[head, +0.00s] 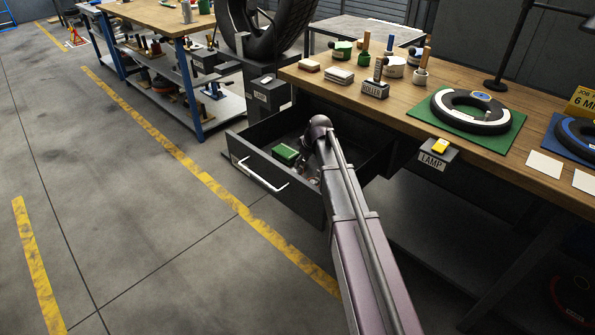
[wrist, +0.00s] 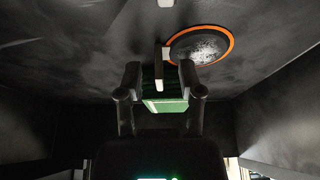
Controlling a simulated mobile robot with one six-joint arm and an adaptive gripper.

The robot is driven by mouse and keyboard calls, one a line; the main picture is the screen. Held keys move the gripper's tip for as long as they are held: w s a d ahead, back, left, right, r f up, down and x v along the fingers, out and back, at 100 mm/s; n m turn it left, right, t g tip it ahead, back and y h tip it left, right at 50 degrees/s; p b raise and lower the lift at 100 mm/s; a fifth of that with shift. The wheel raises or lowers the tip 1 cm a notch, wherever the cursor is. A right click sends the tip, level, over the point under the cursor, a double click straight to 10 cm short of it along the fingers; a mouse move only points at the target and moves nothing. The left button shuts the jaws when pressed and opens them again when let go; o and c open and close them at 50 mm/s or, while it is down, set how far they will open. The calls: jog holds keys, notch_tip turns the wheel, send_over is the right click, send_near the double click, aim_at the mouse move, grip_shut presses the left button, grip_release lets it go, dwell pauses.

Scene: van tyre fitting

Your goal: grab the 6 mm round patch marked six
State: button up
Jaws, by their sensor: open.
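A black round patch with an orange rim (wrist: 200,45) lies flat on the dark drawer floor in the wrist view, just beyond and right of my fingertips. Its centre looks grey and speckled; I cannot read a mark on it. My gripper (wrist: 160,78) is open and reaches down into the drawer. A green box (wrist: 165,105) shows between its fingers; I cannot tell whether they touch it. A pale upright piece (wrist: 166,54) stands beside the patch. In the head view my gripper (head: 308,172) is in the pulled-out drawer (head: 275,187), and my arm hides the patch.
A green box (head: 286,154) lies in the drawer, left of my gripper. The drawer's walls enclose my gripper closely. The workbench (head: 400,108) above carries a roller block (head: 375,89) and a tyre (head: 470,111) on a green mat. A lamp-labelled box (head: 437,153) hangs at its edge.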

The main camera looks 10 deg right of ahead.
dwell(0.4)
grip_shut()
jog(key=shift+s+r, duration=0.1)
jog(key=shift+r, duration=0.05)
jog(key=shift+s+d+r+p, duration=0.35)
jog(key=shift+s+r+p, duration=0.1)
jog(key=shift+r+p, duration=0.2)
jog(key=s+d+r+p, duration=0.6)
jog(key=s+d, duration=0.1)
jog(key=s, duration=0.3)
jog(key=shift+s+d+r+p, duration=0.15)
jog(key=shift+d+r+p, duration=0.1)
jog(key=shift+p, duration=0.1)
